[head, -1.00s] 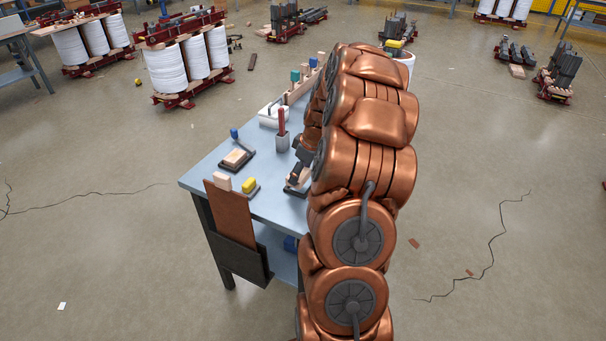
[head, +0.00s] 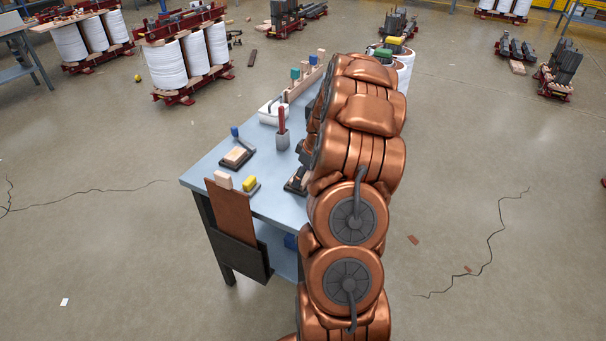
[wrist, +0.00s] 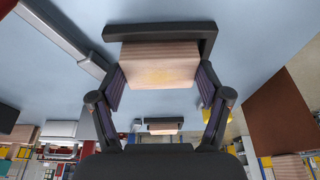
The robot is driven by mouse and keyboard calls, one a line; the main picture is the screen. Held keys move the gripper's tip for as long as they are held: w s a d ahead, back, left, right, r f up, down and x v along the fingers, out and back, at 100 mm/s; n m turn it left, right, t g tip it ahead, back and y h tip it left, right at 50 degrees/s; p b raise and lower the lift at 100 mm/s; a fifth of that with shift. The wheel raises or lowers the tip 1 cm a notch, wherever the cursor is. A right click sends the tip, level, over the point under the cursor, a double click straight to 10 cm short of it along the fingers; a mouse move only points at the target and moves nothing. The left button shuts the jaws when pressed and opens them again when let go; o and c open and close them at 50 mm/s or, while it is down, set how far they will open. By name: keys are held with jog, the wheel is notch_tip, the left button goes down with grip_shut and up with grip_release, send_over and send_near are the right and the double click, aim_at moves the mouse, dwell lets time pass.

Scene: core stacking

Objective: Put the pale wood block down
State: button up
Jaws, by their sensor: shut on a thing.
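In the wrist view, my gripper (wrist: 161,78) is shut on a pale wood block (wrist: 160,62), one finger at each side. A dark angled piece (wrist: 160,31) runs along the block's upper edge and right corner; I cannot tell whether the block touches it. In the head view, my copper-coloured arm hides the block and most of the gripper; a dark tray (head: 295,181) shows at the arm's left edge.
A brown panel (head: 232,214) stands at the near edge. Bare tabletop lies between them.

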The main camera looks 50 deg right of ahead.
jog(key=o, duration=1.2)
jog(key=shift+o, duration=0.2)
jog(key=b+v, duration=0.2)
jog(key=v, duration=1)
jog(key=s+a+r+g, duration=0.1)
jog(key=s+a+r, duration=0.2)
jog(key=a, duration=1)
jog(key=s+a+r+g, duration=0.1)
jog(key=s+a+r, duration=0.1)
jog(key=a, duration=1.2)
jog(key=s+a+m+g, duration=0.1)
jog(key=s+a, duration=0.3)
jog(key=s, duration=0.3)
jog(key=s+a+f+m+g, duration=0.1)
jog(key=s+a, duration=0.2)
jog(key=s, duration=0.4)
jog(key=s+a+f+m+g+h, duration=0.1)
jog(key=s+a, duration=0.3)
jog(key=s, duration=0.3)
jog(key=shift+s+a, duration=0.25)
jog(key=shift+a, duration=0.05)
jog(key=shift+r, duration=0.1)
